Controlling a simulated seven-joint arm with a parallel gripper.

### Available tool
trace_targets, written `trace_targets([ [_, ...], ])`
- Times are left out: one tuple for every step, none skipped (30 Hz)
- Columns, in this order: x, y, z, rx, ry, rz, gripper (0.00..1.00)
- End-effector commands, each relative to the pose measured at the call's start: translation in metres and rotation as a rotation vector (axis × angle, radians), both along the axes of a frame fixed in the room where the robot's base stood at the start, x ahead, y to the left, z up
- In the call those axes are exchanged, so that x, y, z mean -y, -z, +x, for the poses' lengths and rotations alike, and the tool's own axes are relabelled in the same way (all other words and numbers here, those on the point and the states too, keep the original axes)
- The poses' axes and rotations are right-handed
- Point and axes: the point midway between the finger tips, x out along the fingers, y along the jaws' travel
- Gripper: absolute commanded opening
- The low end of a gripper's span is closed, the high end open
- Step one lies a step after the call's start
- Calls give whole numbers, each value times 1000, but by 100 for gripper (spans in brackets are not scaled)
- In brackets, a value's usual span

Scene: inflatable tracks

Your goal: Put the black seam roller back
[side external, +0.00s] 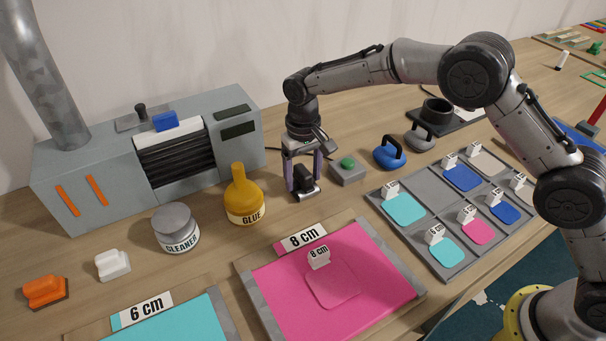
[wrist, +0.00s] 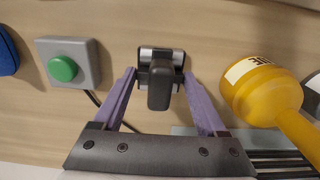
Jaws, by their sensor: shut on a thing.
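The black seam roller (side external: 304,184) is at the middle of the side external view, between the glue bottle and the green-button box. In the wrist view the roller (wrist: 160,76) shows a dark upright grip over a dark base with silvery parts. My gripper (side external: 303,180) points down with its purple fingers on either side of the roller. In the wrist view the fingertips of my gripper (wrist: 159,78) close on its base. The roller is at or just above the table; I cannot tell whether it touches.
The yellow glue bottle (side external: 244,198) stands left of my gripper, the green-button box (side external: 348,171) right. Behind left is the grey machine (side external: 90,170). In front lies the pink 8 cm board (side external: 380,285); right, a sample tray (side external: 428,186) and blue kettlebell-shaped tool (side external: 389,154).

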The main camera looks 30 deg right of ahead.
Motion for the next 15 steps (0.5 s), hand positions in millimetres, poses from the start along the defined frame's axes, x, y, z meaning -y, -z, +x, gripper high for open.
trace_targets([
  [0, 0, 1, 4, 0, 2, 14],
  [0, 0, 1, 5, 0, 2, 14],
  [0, -1, 1, 5, 0, 2, 14],
  [0, -1, 1, 5, 0, 2, 14],
  [0, -1, 1, 5, 0, 2, 14],
  [0, -1, 1, 5, 0, 2, 14],
  [0, 0, 1, 5, 0, 2, 14],
  [0, 0, 1, 5, 0, 2, 14],
  [0, 1, 1, 4, 0, 2, 14],
  [0, 2, 1, 4, 0, 2, 14],
  [0, 3, 1, 4, 0, 2, 14],
  [0, 4, 0, 3, 0, 1, 80],
  [0, 4, 0, 3, 0, 1, 85],
  [0, 4, 0, 2, 0, 1, 91],
  [0, 4, 0, 2, 0, 1, 98],
])
